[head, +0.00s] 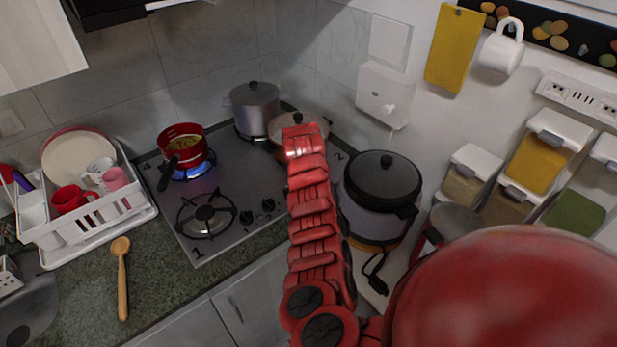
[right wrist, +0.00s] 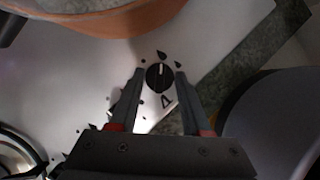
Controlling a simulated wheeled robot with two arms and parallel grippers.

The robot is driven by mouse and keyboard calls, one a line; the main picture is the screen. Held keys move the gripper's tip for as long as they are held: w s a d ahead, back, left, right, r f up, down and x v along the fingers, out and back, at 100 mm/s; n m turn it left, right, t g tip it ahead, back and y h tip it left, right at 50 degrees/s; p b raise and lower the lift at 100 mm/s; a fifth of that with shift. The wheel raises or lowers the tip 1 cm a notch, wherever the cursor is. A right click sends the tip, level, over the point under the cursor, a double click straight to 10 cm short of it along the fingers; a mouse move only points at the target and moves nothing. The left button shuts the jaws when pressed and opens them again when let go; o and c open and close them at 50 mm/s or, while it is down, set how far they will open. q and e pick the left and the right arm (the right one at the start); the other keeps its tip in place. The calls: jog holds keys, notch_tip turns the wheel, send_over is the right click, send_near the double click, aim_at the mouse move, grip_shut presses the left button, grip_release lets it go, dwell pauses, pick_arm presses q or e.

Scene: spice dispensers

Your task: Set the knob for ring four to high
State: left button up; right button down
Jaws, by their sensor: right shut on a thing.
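The ring-four knob (right wrist: 159,77) is a small black dial on the grey cooktop, beside a printed 4 that appears inverted in the right wrist view. Its white mark points toward the top of that view, at the larger of the flame marks around it. My right gripper (right wrist: 159,73) is shut on this knob, one finger on each side. In the head view my red right arm reaches over the cooktop (head: 235,190) and hides this knob and the gripper. My left gripper is not in view.
A red pot (head: 182,147) sits over a blue flame. A grey pot (head: 254,108) and an orange-brown pan (head: 285,124) stand at the back, the pan close to my right gripper. A dark cooker (head: 381,190) stands right of the cooktop. The front-left burner (head: 205,214) is bare.

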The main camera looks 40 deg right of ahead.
jog(key=shift+c, duration=1.8)
grip_release()
jog(key=shift+r, duration=0.1)
jog(key=shift+r, duration=0.25)
jog(key=p+v, duration=0.6)
jog(key=v, duration=1)
jog(key=shift+s+r, duration=0.2)
jog(key=shift+r, duration=0.15)
